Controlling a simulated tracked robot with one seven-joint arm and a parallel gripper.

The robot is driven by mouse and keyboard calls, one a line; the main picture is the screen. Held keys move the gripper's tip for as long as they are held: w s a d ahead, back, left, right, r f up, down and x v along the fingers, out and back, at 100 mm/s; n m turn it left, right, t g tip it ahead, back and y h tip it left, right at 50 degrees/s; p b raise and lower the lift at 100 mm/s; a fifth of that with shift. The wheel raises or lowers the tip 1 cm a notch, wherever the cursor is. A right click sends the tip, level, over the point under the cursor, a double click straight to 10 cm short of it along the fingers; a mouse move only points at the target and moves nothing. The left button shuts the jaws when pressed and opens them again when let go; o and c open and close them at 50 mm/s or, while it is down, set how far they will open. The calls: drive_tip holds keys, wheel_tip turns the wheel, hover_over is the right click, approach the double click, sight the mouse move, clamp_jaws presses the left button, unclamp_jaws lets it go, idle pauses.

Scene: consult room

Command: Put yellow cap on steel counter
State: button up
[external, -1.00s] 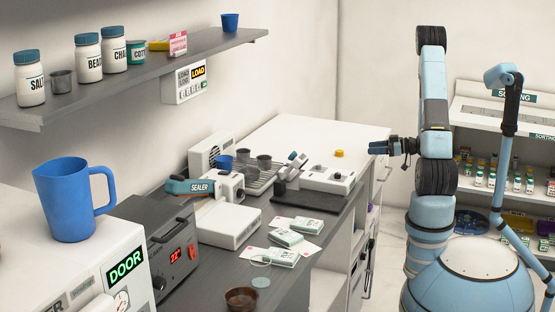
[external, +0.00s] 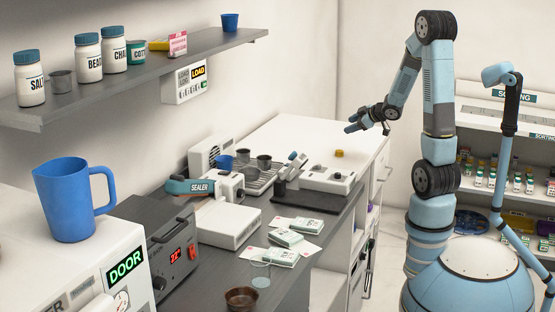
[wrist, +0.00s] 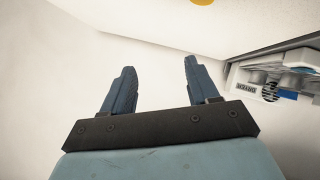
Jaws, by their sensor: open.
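The yellow cap (external: 339,153) sits on the white worktop at the back of the bench, behind a white device with a dark knob. A yellow round shape, likely the same cap (wrist: 201,1), is cut off at the top edge of the wrist view. My gripper (external: 350,125) is open and empty, above and just to the right of the cap. Its two blue fingers (wrist: 156,80) stand apart in the wrist view with nothing between them. A grey counter (external: 240,271) runs along the front of the bench; I take it as the steel counter.
The grey counter holds a sealer (external: 230,222), small white boxes (external: 285,237), a clear glass (external: 261,274) and a brown bowl (external: 241,298). The white worktop (external: 290,131) around the cap is mostly clear.

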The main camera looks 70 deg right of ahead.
drive_tip(key=s+a+r+m+g, duration=0.1)
drive_tip(key=s+a+r+g, duration=0.1)
drive_tip(key=a+r, duration=0.4)
drive_tip(key=s+a+r+m+g, duration=0.2)
drive_tip(key=s+a+r, duration=0.3)
drive_tip(key=a, duration=1)
drive_tip(key=shift+s+a+r, duration=0.15)
drive_tip(key=shift+a+r, duration=0.05)
drive_tip(key=shift+r, duration=0.7)
drive_tip(key=shift+o, duration=0.6)
drive_tip(key=s+a+r+g+y, duration=0.1)
drive_tip(key=s+a+y, duration=0.2)
drive_tip(key=s+a, duration=0.5)
drive_tip(key=shift+s+a+g, duration=0.4)
drive_tip(key=shift+a, duration=0.4)
drive_tip(key=shift+w+d, duration=0.1)
